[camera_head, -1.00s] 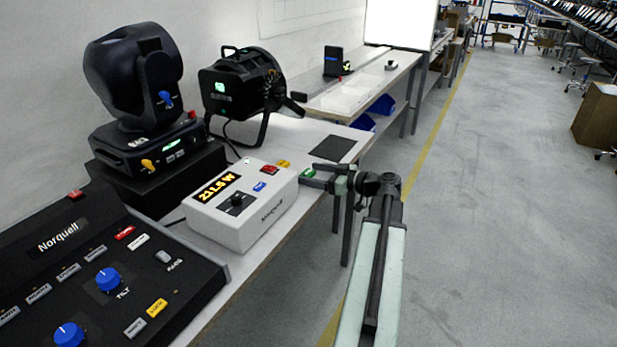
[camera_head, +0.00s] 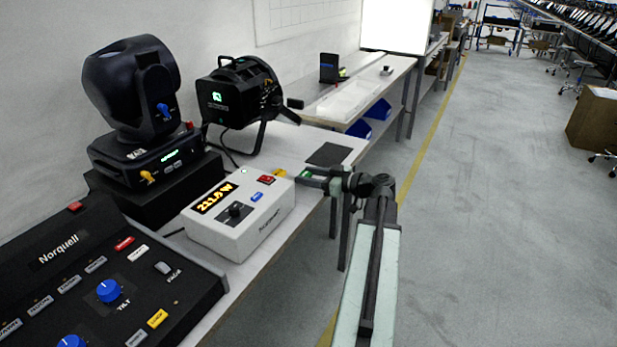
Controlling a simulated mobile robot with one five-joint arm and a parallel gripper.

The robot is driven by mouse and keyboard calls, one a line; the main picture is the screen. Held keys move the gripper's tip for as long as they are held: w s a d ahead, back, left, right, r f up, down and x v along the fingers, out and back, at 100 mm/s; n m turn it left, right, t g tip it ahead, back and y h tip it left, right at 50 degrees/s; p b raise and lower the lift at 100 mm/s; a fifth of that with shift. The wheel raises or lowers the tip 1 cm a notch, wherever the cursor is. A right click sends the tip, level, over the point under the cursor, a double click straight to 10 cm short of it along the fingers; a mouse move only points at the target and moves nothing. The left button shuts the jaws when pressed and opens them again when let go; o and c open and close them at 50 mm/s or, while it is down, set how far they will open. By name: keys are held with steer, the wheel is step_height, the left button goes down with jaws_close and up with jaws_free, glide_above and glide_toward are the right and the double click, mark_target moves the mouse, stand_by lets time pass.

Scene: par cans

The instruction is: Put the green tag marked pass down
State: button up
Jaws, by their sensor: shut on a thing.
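My gripper (camera_head: 309,178) is at the middle of the view, over the bench edge just right of the white meter box (camera_head: 222,240). It is shut on the green tag (camera_head: 306,174), of which only a small green patch shows between the jaws. The marking on the tag is too small to read. The bench (camera_head: 292,137) lies beneath and beyond the gripper. A dark flat mat (camera_head: 327,154) lies on it, just beyond the gripper, with nothing seen on it. I cannot tell how high the tag is above the bench.
A yellow piece (camera_head: 280,173) shows behind the meter box, whose display is lit. A black par can (camera_head: 238,95) and a moving-head light (camera_head: 135,100) stand at the back left. A Norquell console (camera_head: 95,270) fills the front left. Open floor (camera_head: 490,230) is on the right.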

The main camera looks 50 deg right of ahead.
step_height(320, 180, up, 8)
steer(key=p, duration=0.6)
steer(key=s+d+f+m+h+b, duration=0.1)
steer(key=d+h, duration=0.1)
steer(key=s+d+f+m+h+b, duration=0.2)
steer(key=d, duration=0.1)
steer(key=s+d+f+m+h+b, duration=0.1)
steer(key=d+f+h, duration=0.1)
steer(key=shift+s+d, duration=0.2)
steer(key=shift+s, duration=0.1)
steer(key=b, duration=0.2)
glide_above(333, 156)
steer(key=shift+f+h, duration=0.3)
steer(key=shift+f, duration=0.4)
step_height(333, 156, down, 4)
steer(key=b, duration=0.3)
steer(key=shift+s+a+b, duration=0.1)
steer(key=shift+b, duration=0.25)
steer(key=shift+r, duration=0.25)
steer(key=shift+f, duration=0.15)
steer(key=o, duration=1.3)
